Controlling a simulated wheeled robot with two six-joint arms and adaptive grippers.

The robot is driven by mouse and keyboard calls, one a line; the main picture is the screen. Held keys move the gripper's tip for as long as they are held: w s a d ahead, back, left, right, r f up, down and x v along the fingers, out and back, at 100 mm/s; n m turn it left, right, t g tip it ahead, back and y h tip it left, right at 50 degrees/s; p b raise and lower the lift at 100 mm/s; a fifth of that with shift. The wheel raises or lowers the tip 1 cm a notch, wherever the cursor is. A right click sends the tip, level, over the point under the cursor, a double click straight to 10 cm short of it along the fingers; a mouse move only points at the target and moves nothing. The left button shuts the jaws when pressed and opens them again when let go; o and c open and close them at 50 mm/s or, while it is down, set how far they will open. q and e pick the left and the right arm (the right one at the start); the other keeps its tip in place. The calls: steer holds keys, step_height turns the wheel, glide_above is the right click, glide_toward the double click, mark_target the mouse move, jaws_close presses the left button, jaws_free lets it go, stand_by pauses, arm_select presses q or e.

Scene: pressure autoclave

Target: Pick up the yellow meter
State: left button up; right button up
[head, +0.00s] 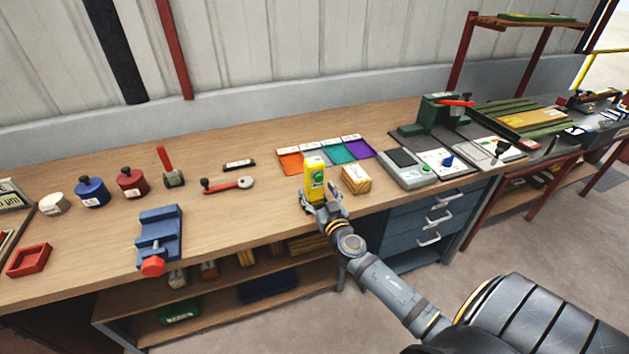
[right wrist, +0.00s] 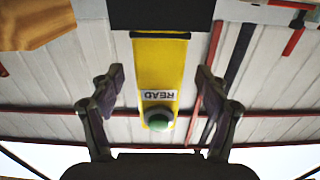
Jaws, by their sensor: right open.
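The yellow meter (head: 314,172) stands upright near the front edge of the wooden bench, with a dark screen and a green button. My right gripper (head: 322,203) is at its lower front. In the right wrist view the meter (right wrist: 158,72) appears upside down, with a READ label and a green button, between the two fingers of my open right gripper (right wrist: 160,78). A gap shows on each side of the meter. The gripper hides the meter's base in the head view. My left gripper is not in view.
A small wooden block (head: 356,180) stands close right of the meter. Coloured trays (head: 343,152) lie behind it, a red-handled wrench (head: 228,185) to the left. A blue vise (head: 160,232) sits farther left. A grey scale-like device (head: 408,170) stands to the right.

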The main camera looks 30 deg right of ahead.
mark_target(314, 160)
steer(key=x, duration=0.3)
steer(key=shift+w+f, duration=0.1)
steer(key=shift+c, duration=1.1)
steer(key=c, duration=1.2)
steer(key=shift+c, duration=0.2)
step_height(314, 160, up, 12)
steer(key=p, duration=0.5)
step_height(314, 160, up, 16)
steer(key=shift+s, duration=0.2)
